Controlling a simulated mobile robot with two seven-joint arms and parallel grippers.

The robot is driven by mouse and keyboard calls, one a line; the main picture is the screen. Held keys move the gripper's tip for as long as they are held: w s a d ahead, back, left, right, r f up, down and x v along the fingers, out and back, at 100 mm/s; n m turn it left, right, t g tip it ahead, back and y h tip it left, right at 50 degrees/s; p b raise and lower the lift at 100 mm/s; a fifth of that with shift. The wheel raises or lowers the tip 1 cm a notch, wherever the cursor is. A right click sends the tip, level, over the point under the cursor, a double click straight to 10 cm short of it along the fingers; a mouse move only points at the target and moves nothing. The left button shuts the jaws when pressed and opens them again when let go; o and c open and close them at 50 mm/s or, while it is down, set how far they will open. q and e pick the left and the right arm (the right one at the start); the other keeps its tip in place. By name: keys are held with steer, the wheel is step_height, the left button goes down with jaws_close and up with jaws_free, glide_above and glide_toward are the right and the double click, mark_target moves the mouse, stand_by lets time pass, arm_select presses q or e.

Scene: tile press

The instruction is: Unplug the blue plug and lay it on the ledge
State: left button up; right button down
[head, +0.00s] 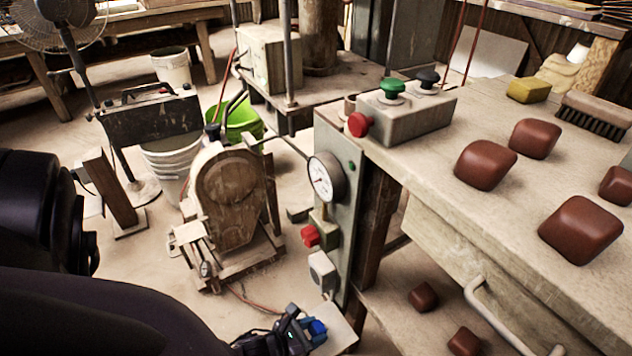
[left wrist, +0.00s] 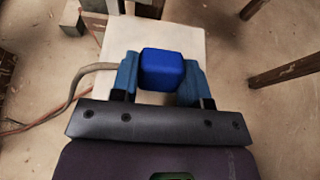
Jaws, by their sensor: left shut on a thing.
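The blue plug (head: 318,327) is at the bottom of the head view, between the fingers of my left gripper (head: 306,325). In the left wrist view the blue plug (left wrist: 162,69) sits between the two blue fingertips of the gripper (left wrist: 160,78), which is shut on it. The pale ledge (head: 340,337) shows around and behind the plug; it also fills the middle of the left wrist view (left wrist: 150,33). I cannot tell whether the plug touches the ledge. A pale socket box (head: 322,271) is on the grey panel above, with no plug visible in it. My right gripper is not in view.
The grey panel (head: 340,215) carries a gauge (head: 327,178) and a red knob (head: 310,236). A grey cord (left wrist: 85,82) runs beside the gripper. The bench (head: 420,160) at right holds a button box (head: 407,118) and several brown blocks. A wooden machine (head: 226,200) stands on the floor at left.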

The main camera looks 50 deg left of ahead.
arm_select(q)
steer(key=shift+f, duration=0.15)
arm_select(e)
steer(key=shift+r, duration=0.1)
arm_select(q)
steer(key=o, duration=1.3)
steer(key=shift+s+r+p, duration=0.35)
steer(key=shift+r+p, duration=0.1)
steer(key=shift+r, duration=0.15)
steer(key=shift+s+a+r+p, duration=0.15)
steer(key=shift+s+r+p, duration=0.75)
steer(key=shift+s, duration=0.25)
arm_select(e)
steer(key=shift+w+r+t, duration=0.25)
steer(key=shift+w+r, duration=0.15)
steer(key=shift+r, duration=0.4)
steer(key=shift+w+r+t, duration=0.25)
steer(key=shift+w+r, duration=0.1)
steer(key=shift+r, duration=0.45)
arm_select(q)
steer(key=shift+r, duration=0.1)
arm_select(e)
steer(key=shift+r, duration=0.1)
